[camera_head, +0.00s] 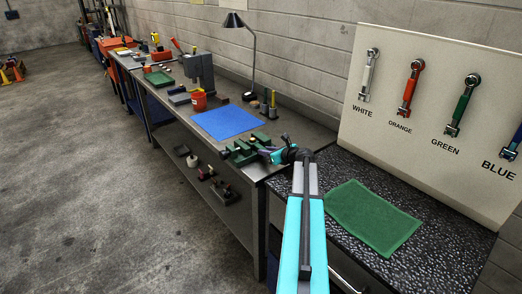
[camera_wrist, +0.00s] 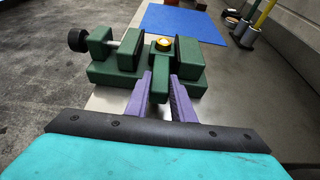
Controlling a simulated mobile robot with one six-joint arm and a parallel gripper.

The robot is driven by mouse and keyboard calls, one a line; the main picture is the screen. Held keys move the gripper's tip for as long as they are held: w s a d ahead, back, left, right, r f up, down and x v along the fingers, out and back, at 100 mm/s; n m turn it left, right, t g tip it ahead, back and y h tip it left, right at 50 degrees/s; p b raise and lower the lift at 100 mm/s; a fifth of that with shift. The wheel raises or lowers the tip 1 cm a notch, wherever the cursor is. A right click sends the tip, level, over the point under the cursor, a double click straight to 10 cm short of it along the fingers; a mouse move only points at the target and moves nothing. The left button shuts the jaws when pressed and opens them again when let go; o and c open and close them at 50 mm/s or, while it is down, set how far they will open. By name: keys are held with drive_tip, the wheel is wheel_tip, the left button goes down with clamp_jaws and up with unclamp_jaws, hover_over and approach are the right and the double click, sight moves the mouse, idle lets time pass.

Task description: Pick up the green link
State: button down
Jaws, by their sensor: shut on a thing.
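A dark green bar (camera_wrist: 160,84), which I take for the green link, stands between my gripper's two purple fingers (camera_wrist: 160,98) in the wrist view. My gripper is shut on it. The bar's far end reaches between the jaws of a green vise (camera_wrist: 108,75); I cannot tell whether it touches them. A round yellow piece (camera_wrist: 163,44) shows just behind the bar. In the head view, my gripper (camera_head: 272,155) is at the vise (camera_head: 240,152), and the bar cannot be made out. Another green link-shaped piece (camera_head: 462,105) hangs on the panel above the label GREEN.
A blue mat (camera_head: 228,122) lies on the bench behind the vise. A lamp (camera_head: 248,60), a red cup (camera_head: 199,100) and a grey machine (camera_head: 200,72) stand further back. A green cloth (camera_head: 373,218) lies on the speckled counter at right, below the panel (camera_head: 410,130).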

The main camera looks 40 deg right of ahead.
drive_tip(key=shift+r, duration=0.25)
wheel_tip(320, 180, up, 18)
drive_tip(key=b, duration=0.3)
drive_tip(key=shift+f, duration=0.2)
idle(0.3)
idle(0.6)
